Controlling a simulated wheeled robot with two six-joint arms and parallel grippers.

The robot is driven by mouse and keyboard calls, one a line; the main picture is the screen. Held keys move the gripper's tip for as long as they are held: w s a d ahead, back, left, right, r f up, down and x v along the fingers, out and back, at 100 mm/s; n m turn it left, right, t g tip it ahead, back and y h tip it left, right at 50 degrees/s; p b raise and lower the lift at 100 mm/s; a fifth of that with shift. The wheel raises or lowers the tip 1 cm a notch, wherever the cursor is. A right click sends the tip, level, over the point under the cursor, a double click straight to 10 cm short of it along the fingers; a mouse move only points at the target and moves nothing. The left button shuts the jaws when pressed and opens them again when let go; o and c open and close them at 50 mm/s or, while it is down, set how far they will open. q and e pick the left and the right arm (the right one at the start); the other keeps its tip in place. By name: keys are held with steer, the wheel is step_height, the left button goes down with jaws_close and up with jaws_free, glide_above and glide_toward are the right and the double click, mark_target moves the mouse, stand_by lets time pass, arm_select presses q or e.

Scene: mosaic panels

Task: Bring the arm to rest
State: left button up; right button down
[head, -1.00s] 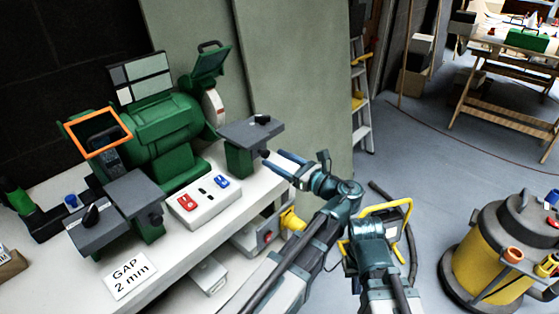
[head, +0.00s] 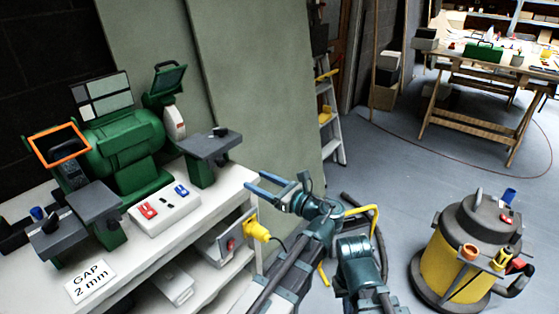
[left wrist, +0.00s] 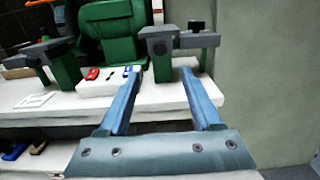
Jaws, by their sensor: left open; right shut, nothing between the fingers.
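My left gripper (head: 257,182) is open and empty, at the right end of the white bench (head: 196,215) in the head view. In the left wrist view its two blue fingers (left wrist: 161,73) are spread apart, pointing at the bench's front edge below the right grey tool rest (left wrist: 160,32). I cannot tell the exact gap to the bench. My left arm (head: 296,255) reaches up from the bottom of the head view. Another teal joint of mine (head: 358,262) shows beside it. No fingers of my right gripper can be seen.
A green bench grinder (head: 125,150) stands on the bench with a red-and-blue switch box (head: 165,210) and a "GAP 2 mm" card (head: 90,281). A yellow vacuum (head: 470,250) stands right. A stepladder (head: 328,120) and wooden worktable (head: 485,125) are behind. Open floor lies between.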

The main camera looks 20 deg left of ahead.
arm_select(q)
steer(key=s+a+f+n+g+h, duration=0.2)
steer(key=f+n+h, duration=0.15)
steer(key=f, duration=0.25)
steer(key=s+a+f+n+g+h, duration=0.2)
steer(key=s+f+n, duration=0.1)
steer(key=f+n, duration=0.25)
steer(key=s+d+f+n+g+h, duration=0.2)
steer(key=s+d+f+n+h, duration=0.5)
steer(key=d+f+n+h, duration=0.55)
steer(key=s+d+r+m+g+y, duration=0.1)
steer(key=s+d+r+m+y, duration=0.15)
steer(key=s+d, duration=0.45)
step_height(320, 180, up, 18)
steer(key=w+d+p, duration=0.1)
steer(key=p, duration=1.7)
steer(key=shift+w+f, duration=0.1)
steer(key=shift+f, duration=0.05)
